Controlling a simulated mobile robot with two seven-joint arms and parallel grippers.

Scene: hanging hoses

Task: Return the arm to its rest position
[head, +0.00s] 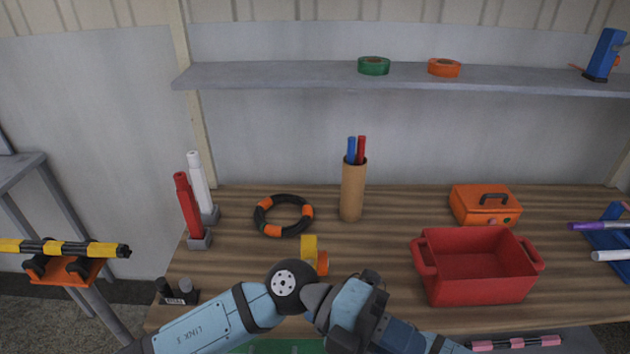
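A light-blue arm of mine comes in from the lower left and bends at a dark round joint. It runs on past the front edge of the bench and out at the bottom. No gripper fingers show in the head view, so I cannot see either gripper or whether anything is held. A black and orange hose ring (284,216) lies flat on the wooden bench (390,240), behind the arm and apart from it.
A yellow and orange item (310,247) is partly hidden behind my arm. A red bin (477,283), an orange toolbox (485,205) and a pen holder (352,190) stand on the bench. A yellow-black bar (65,248) lies on an orange holder at left. A shelf (280,76) spans the back.

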